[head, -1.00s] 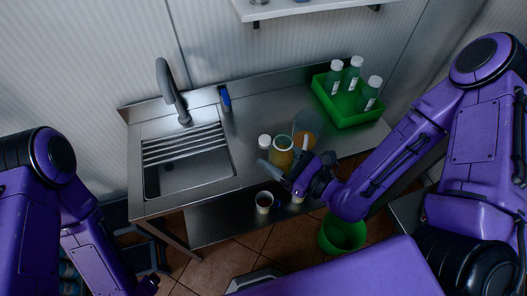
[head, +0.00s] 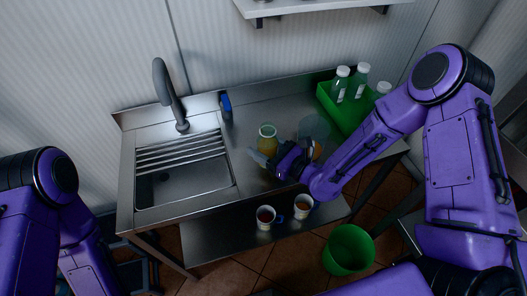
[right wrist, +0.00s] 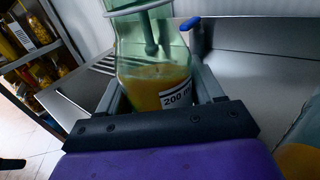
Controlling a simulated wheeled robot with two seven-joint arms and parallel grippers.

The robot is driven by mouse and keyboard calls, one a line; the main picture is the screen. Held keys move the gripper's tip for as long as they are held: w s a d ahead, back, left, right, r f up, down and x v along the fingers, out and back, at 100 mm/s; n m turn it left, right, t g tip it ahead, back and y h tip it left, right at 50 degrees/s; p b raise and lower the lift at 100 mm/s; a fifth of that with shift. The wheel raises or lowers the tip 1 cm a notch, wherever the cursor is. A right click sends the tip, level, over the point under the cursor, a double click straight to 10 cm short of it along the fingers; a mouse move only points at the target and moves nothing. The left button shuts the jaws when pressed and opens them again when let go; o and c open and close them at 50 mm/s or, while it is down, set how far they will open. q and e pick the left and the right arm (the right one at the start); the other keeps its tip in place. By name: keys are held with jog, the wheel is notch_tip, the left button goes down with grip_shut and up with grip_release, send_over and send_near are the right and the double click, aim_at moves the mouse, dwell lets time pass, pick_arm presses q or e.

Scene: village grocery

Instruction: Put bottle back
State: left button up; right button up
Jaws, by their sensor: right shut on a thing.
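My right gripper (head: 264,160) is shut on a green-tinted glass bottle (head: 267,139) above the steel counter. The right wrist view shows this bottle (right wrist: 152,72) upright between the fingers. It has a yellow liquid in its lower part and a white label reading "200 m", partly cut off. Its top is cut off by the picture edge. Several clear bottles with white caps (head: 343,72) stand in a green crate (head: 327,97) at the back right, partly hidden by my right arm. My left arm is at the lower left; its gripper is out of view.
A clear vessel (head: 315,127) stands on the counter just right of my gripper. The sink (head: 182,180) with its tap (head: 165,85) and a blue item (head: 226,103) are left. Two cups (head: 265,217) (head: 302,206) stand on the lower shelf. A green bin (head: 348,250) is on the floor.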

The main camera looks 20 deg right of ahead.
aim_at(264, 153)
jog(key=f, duration=0.3)
jog(key=shift+w+f, duration=0.2)
jog(key=shift+s+f, duration=0.1)
jog(key=o, duration=1.1)
jog(key=shift+o, duration=0.2)
jog(key=b+v, duration=0.2)
jog(key=v, duration=0.2)
jog(key=shift+s+d, duration=0.2)
jog(key=shift+s, duration=0.1)
jog(key=b+v, duration=0.1)
jog(key=v, duration=0.6)
jog(key=shift+r, duration=0.2)
